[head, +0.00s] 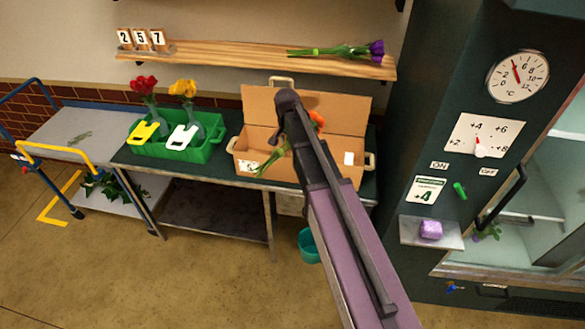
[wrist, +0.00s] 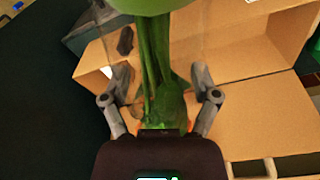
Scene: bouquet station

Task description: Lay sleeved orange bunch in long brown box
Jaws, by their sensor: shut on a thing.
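The long brown box (head: 245,157) stands open on the dark green bench, its lid raised at the back. Its tan cardboard also fills much of the wrist view (wrist: 265,108). The orange bunch shows as an orange bloom (head: 317,117) right of my arm and green stems (head: 270,162) at the left, over the box. In the wrist view, my gripper (wrist: 160,85) is shut on the bunch's green stems (wrist: 155,45), with the box beyond. A faint clear sleeve seems to surround them. My arm hides the bunch's middle in the head view, so I cannot tell if it touches the box.
A green crate (head: 180,151) with red and yellow flowers stands left of the box. A wooden shelf (head: 230,61) above holds a purple bunch (head: 350,50). A dark cabinet (head: 420,130) with dials stands at the right. A teal bucket (head: 308,245) is on the floor.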

